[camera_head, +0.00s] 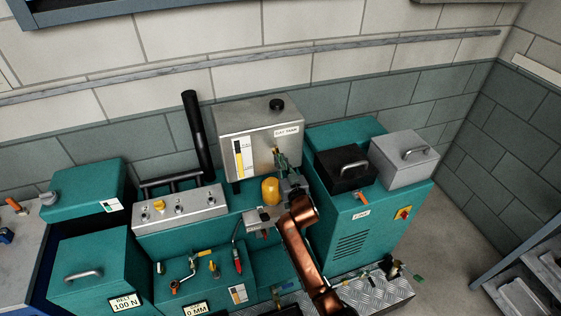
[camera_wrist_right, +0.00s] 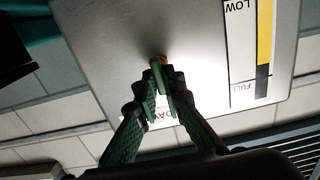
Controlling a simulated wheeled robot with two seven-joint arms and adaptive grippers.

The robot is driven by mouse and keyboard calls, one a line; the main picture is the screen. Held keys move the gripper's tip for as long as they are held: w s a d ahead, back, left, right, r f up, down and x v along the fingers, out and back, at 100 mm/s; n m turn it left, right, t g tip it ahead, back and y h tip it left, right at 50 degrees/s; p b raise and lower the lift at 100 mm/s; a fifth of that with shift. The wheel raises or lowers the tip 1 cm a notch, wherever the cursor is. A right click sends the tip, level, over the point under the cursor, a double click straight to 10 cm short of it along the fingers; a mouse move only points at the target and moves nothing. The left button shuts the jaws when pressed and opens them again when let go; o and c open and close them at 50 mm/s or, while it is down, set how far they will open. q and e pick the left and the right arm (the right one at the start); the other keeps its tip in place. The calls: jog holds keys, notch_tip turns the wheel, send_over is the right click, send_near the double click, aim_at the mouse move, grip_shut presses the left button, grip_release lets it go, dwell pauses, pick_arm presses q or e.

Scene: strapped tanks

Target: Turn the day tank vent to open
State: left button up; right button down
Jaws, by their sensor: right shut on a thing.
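The day tank (camera_head: 258,120) is a grey metal box with a labelled front, a yellow level gauge and a black cap (camera_head: 277,104) on top. Its face fills much of the right wrist view (camera_wrist_right: 110,35), upside down. My right gripper (camera_head: 278,155) is at the tank's front face, below the label. In the right wrist view its green fingers (camera_wrist_right: 160,68) are closed around a small brass-coloured part (camera_wrist_right: 161,59) at that face. The fingers hide most of this part, so its shape and turn angle cannot be told. My left gripper is not in view.
A yellow cylinder (camera_head: 270,191) stands just below my right gripper. A black box (camera_head: 345,168) and a grey box (camera_head: 404,157) with handles stand to the right. A black pipe (camera_head: 196,132) rises at the left. A grey panel with knobs (camera_head: 180,210) is at front left.

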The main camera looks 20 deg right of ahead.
dwell(0.5)
jog(key=n, duration=0.6)
jog(key=n+p, duration=0.1)
jog(key=n, duration=1)
jog(key=shift+a+f+n+p, duration=0.25)
jog(key=shift+f+n+p, duration=0.05)
jog(key=shift+n+p, duration=0.1)
dwell(0.4)
jog(key=c, duration=2)
grip_release()
jog(key=shift+c, duration=0.2)
